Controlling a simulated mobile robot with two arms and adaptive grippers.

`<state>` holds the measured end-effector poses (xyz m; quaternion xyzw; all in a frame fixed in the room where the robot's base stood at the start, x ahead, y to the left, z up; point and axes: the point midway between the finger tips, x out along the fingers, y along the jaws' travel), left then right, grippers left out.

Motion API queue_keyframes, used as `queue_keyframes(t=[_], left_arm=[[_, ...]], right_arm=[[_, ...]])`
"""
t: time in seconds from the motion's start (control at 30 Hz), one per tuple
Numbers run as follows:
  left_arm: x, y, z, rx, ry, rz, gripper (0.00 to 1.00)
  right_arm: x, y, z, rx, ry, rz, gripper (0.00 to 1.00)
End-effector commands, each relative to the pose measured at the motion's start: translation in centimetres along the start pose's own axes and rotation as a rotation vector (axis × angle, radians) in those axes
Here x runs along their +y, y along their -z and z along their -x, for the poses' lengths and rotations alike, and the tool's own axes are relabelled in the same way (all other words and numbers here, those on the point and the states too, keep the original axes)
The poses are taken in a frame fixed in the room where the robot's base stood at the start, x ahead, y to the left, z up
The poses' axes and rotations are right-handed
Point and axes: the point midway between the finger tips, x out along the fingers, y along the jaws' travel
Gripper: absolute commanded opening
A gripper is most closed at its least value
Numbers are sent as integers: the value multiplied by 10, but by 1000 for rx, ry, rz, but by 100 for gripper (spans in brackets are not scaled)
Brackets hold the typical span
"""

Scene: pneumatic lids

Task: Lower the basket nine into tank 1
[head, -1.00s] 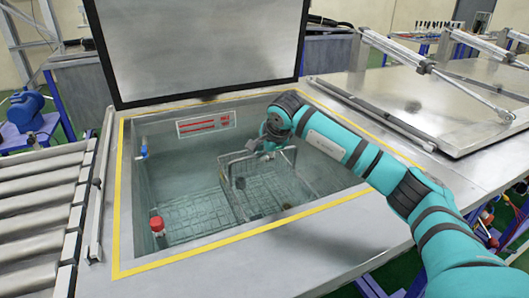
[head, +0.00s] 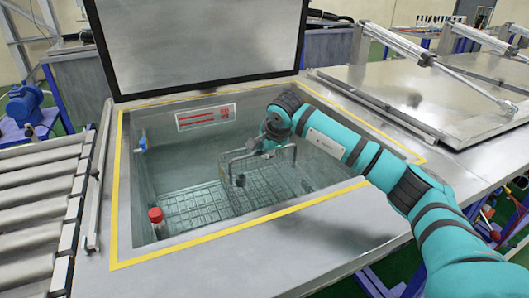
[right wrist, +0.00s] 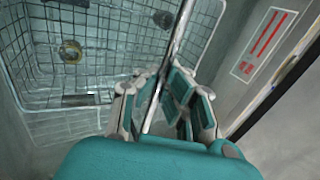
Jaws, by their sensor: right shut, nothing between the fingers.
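The wire basket (head: 258,198) is low inside the open tank (head: 140,218), its mesh looking submerged in the clear liquid. Its bent handle (head: 236,156) stands up above the mesh. My right gripper (head: 264,146) is at the top of the handle, partly hidden by its own wrist. In the right wrist view the shut fingers (right wrist: 160,98) are at the handle bar (right wrist: 180,32), which runs past them; nothing is gripped. The basket mesh (right wrist: 28,58) shows beyond. No number is readable on the basket. My left gripper is out of view.
The tank's dark-edged lid (head: 200,45) stands open behind it. A red-capped fitting (head: 156,216) and a blue valve (head: 142,142) are on the left inside. A roller conveyor (head: 38,205) lies left; a closed metal lid (head: 430,98) lies right.

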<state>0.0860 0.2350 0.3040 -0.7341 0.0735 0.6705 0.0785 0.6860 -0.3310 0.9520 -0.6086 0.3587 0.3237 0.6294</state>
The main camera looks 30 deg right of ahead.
Motion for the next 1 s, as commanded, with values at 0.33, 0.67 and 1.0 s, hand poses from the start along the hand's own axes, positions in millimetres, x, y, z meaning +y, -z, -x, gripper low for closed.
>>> queue_keyframes(t=[0.33, 0.67, 1.0], left_arm=[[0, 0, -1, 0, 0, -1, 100], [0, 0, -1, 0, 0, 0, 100], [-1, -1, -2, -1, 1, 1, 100]], right_arm=[[-2, 0, 1, -2, 8, -1, 0], [0, 0, 0, -1, 4, 0, 33], [2, 0, 6, 0, -1, 1, 33]])
